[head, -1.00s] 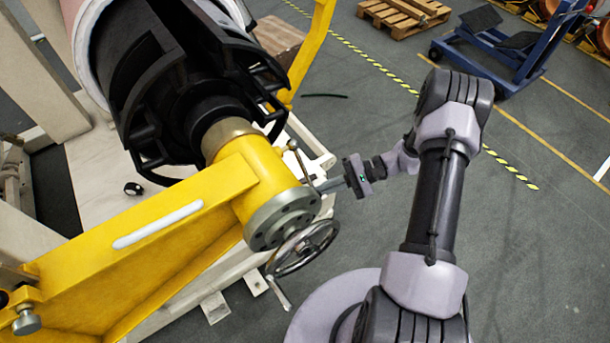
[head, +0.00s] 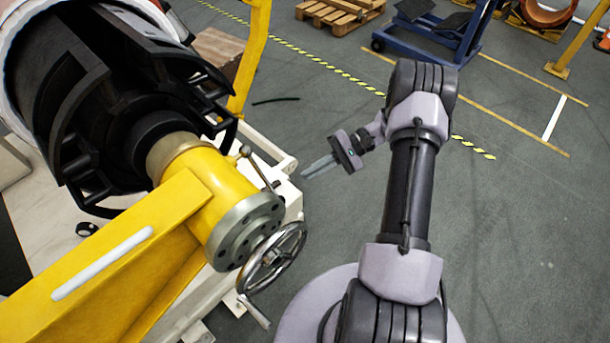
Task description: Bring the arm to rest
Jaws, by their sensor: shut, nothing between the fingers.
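My gripper (head: 318,167) is in the middle of the head view, at the end of my bent arm (head: 408,190). Its fingers are together, point left and hold nothing. It is over open floor, a little to the right of the yellow machine (head: 232,190), and a gap of floor shows between the fingertips and the machine's lever (head: 262,172). The handwheel (head: 272,262) on the machine's flange is below and to the left of the gripper.
A black drum end (head: 110,110) fills the upper left. A wooden pallet (head: 340,12) and a blue cart (head: 440,35) stand at the back. Yellow-black tape (head: 330,68) crosses the floor. The grey floor (head: 520,230) to the right is clear.

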